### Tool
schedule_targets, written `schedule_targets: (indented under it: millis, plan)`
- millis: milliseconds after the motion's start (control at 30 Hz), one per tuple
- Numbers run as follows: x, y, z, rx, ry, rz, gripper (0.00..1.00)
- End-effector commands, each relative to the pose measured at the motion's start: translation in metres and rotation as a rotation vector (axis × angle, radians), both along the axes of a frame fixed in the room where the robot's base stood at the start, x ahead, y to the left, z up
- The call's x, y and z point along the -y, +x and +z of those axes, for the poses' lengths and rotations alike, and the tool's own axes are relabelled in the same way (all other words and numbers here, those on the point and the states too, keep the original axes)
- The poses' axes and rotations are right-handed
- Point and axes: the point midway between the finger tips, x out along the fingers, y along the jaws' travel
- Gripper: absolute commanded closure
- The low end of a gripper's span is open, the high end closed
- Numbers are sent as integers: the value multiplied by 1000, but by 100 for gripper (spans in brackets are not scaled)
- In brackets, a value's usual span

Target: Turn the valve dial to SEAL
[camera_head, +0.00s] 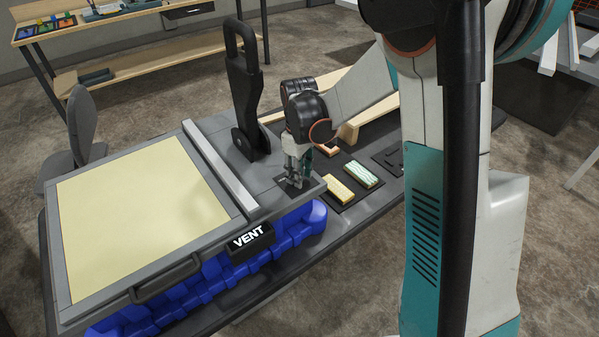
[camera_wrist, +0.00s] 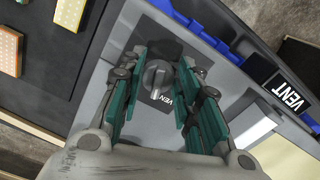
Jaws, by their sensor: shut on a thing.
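The valve dial (camera_wrist: 156,78) is a small round grey knob on a dark square plate (camera_wrist: 150,119), on the corner of the grey console. Part of a white label reading "VEN" shows beside the knob. My gripper (camera_wrist: 163,68) has its green-padded fingers on either side of the knob, shut on it, in the wrist view. In the head view my gripper (camera_head: 297,177) points down at the console's right corner and hides most of the dial. A black sign (camera_head: 249,238) on the console's front reads VENT; the sign also shows in the wrist view (camera_wrist: 289,95).
A tall black lever (camera_head: 244,90) stands behind my gripper. A yellow block (camera_head: 341,191) and a pale green block (camera_head: 361,174) lie to the right. A pale panel (camera_head: 135,215) with a handle is at the left, above a blue crate (camera_head: 305,224).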

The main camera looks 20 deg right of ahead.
Motion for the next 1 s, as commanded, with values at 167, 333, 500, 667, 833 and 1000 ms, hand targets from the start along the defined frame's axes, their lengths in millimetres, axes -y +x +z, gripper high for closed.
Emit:
schedule_targets:
  millis: [167, 333, 500, 667, 833, 1000]
  plan:
    - [-2, -1, 0, 0, 0, -168, 93]
    - [-3, -2, 0, 0, 0, -329, 93]
    - [-5, -2, 0, 0, 0, -490, 93]
    - [-7, -2, 0, 0, 0, -642, 93]
    - [-9, -2, 0, 0, 0, -796, 93]
    - [-10, -2, 0, 0, 0, -928, 93]
